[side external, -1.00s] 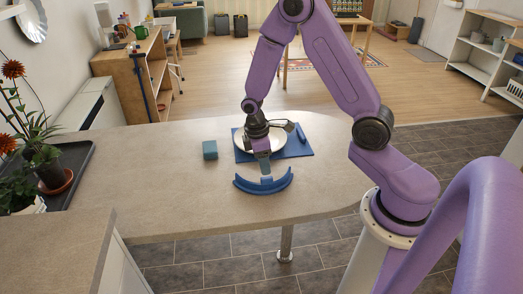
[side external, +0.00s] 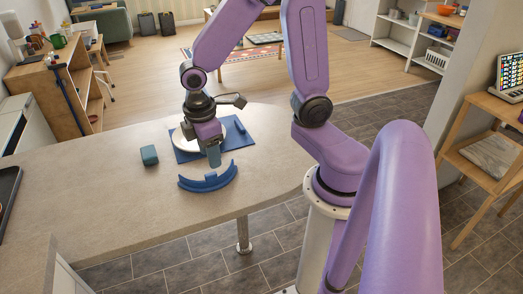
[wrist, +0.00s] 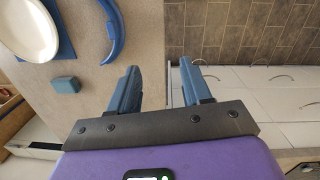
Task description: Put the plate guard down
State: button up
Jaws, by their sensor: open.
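The plate guard, a curved blue band (side external: 208,180), rests on the counter in front of the blue mat; it also shows at the upper left in the wrist view (wrist: 115,35). My gripper (side external: 214,160) is just above and behind the guard's middle in the side view. In the wrist view my gripper (wrist: 160,72) has its two fingers wide apart with nothing between them, and the guard lies clear of them to the left. The white plate (side external: 180,144) sits on the blue mat (side external: 239,143), partly hidden by my gripper. The plate also shows in the wrist view (wrist: 28,30).
A teal block (side external: 149,155) stands on the counter left of the mat. A small blue item (side external: 240,126) lies at the mat's right side. A dark tray (side external: 8,188) is at the far left. The counter (side external: 110,200) is clear in front; its rounded edge is at the right.

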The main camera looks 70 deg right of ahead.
jog(key=s+r+n, duration=0.1)
jog(key=s+r, duration=0.1)
jog(key=s, duration=0.5)
jog(key=s+a+r+n+y, duration=0.1)
jog(key=s+r, duration=0.2)
jog(key=s, duration=0.4)
jog(key=shift+s+a, duration=0.15)
jog(key=shift+a, duration=0.05)
